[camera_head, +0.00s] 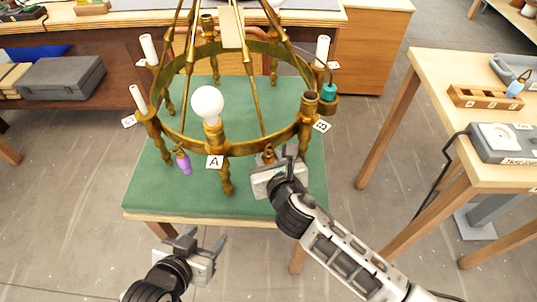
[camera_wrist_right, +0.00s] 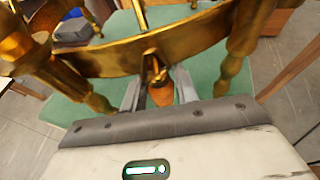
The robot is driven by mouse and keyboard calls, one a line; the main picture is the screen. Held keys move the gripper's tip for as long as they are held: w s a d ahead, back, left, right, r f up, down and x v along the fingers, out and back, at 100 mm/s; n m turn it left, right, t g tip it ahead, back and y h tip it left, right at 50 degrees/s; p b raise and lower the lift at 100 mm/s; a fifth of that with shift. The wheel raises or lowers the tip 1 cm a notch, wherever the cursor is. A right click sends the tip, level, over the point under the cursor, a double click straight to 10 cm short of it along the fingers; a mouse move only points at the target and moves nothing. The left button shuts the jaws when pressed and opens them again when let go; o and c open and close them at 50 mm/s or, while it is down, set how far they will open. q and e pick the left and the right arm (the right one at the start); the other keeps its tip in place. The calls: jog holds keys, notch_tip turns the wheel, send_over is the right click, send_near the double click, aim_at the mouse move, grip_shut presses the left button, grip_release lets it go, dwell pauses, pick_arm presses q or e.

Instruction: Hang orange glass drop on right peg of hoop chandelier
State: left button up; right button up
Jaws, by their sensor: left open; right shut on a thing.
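The brass hoop chandelier (camera_head: 175,133) hangs over the green-topped table. My right gripper (camera_head: 272,160) is at the hoop's front right, between the socket tagged A and the one tagged B. In the right wrist view it is shut on the orange glass drop (camera_wrist_right: 161,94), directly under a small brass peg (camera_wrist_right: 150,55) on the hoop. The drop's top is close to the peg; I cannot tell whether it is hooked on. A purple drop (camera_head: 184,163) hangs at the hoop's front left. My left gripper (camera_head: 205,243) is open and empty, low in front of the table.
The green-topped table (camera_head: 270,207) stands under the chandelier. A white bulb (camera_head: 207,103) sits in socket A, and a teal piece (camera_head: 329,91) is at the hoop's right. A wooden side table (camera_head: 440,70) with a wooden block tray (camera_head: 490,98) is at right. A grey case (camera_head: 62,78) lies at left.

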jog(key=shift+w, duration=0.1)
dwell(0.3)
pick_arm(q)
jog(key=shift+s+f+b, duration=0.3)
jog(key=shift+f+b, duration=0.1)
jog(key=shift+f, duration=0.05)
pick_arm(e)
jog(key=shift+a+f, duration=0.1)
jog(key=shift+f, duration=0.5)
jog(key=o, duration=1.1)
pick_arm(q)
jog(key=shift+w+r, duration=0.1)
jog(key=shift+w, duration=0.1)
jog(key=shift+w, duration=0.1)
